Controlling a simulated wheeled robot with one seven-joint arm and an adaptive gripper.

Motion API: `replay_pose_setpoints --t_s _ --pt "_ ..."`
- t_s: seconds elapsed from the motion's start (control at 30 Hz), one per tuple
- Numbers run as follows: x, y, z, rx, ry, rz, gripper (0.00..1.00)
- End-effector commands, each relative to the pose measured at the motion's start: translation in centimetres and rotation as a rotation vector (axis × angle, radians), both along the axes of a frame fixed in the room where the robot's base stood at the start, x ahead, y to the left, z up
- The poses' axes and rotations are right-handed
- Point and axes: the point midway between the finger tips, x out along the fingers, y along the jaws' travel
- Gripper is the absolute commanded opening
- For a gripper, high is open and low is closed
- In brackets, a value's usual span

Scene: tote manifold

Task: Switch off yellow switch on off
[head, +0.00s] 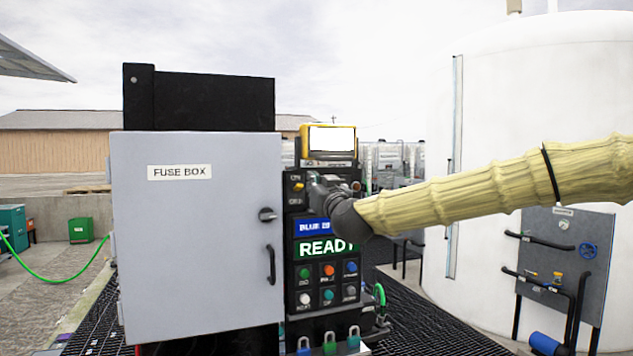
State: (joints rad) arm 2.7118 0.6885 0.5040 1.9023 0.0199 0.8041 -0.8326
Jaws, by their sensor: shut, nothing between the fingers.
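The yellow switch (299,187) is a small knob near the top left of the black control panel (290,230), with small lettering above and below it. Its exact setting is too small to read. My gripper (316,190) is in front of the panel, just right of the yellow switch, shut and empty. I cannot tell whether it touches the panel. My gripper and arm hide part of the panel's upper right.
The grey fuse box (195,260) stands left of the panel, its handle (270,265) sticking out. Below the READY sign (322,249) are several coloured buttons (329,270). A yellow-framed screen (328,140) sits above. A white tank (540,110) stands right.

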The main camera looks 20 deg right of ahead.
Motion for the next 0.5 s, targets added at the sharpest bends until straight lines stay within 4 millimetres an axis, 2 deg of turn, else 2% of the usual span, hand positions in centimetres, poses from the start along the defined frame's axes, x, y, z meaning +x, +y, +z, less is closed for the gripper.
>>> replay_pose_setpoints --t_s 0.5 --pt "5.2 0.2 1.4 0.0 0.001 0.0 0.0"
